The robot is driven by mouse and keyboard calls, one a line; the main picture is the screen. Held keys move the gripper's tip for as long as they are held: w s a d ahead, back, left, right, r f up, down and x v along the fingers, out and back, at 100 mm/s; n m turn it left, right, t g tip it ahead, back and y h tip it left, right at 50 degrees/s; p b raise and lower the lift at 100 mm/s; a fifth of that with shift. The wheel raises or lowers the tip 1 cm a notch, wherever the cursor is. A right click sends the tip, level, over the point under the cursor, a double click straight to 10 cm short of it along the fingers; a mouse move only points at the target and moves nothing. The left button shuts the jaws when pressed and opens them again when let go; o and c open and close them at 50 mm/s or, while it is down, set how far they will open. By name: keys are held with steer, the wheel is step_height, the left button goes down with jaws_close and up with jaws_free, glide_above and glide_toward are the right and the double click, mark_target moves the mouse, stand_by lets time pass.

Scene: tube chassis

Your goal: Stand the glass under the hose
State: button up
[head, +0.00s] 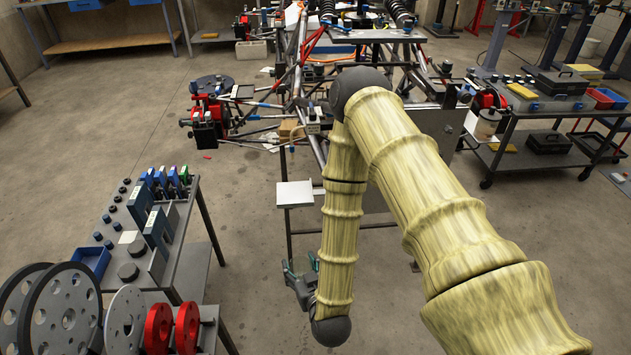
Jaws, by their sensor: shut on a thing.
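My gripper (300,266) is low at the bottom centre of the head view, in front of the chassis and right of the parts bench. Its two teal-tipped fingers stand apart, shut on the glass, which is clear and too faint to make out between them. A small pale square shelf (295,194) juts out from the near side of the chassis, beyond my gripper. Orange-red hoses (313,42) run over the chassis at the top; I cannot tell which is the task's hose or where its end is.
The tube chassis (300,75) fills the top middle. A bench (187,215) with tools and a blue bin (91,262) stands left, with discs (62,312) in front. A dark cart (510,130) stands right. The floor (245,240) between bench and chassis is clear.

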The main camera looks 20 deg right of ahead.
steer(key=w+a+r+m+g+h+b, duration=0.1)
steer(key=w+a+r+m+h+b, duration=0.15)
steer(key=w+r+m+h, duration=0.55)
steer(key=a+r+m+g+h+b, duration=0.2)
steer(key=a+r+g+h, duration=0.3)
steer(key=r, duration=0.8)
steer(key=shift+t+y, duration=0.4)
steer(key=shift+y, duration=0.5)
steer(key=shift+w+r+p+x, duration=0.1)
steer(key=shift+r+p+x, duration=0.15)
steer(key=shift+x, duration=2.7)
steer(key=shift+w+r+p+x, duration=0.15)
steer(key=shift+p+x, duration=0.2)
steer(key=shift+x, duration=2.65)
steer(key=shift+w+r+p+x, duration=0.1)
steer(key=shift+r+p+x, duration=0.2)
steer(key=shift+x, duration=2.65)
steer(key=shift+f, duration=0.2)
steer(key=o, duration=1.1)
steer(key=shift+o, duration=0.2)
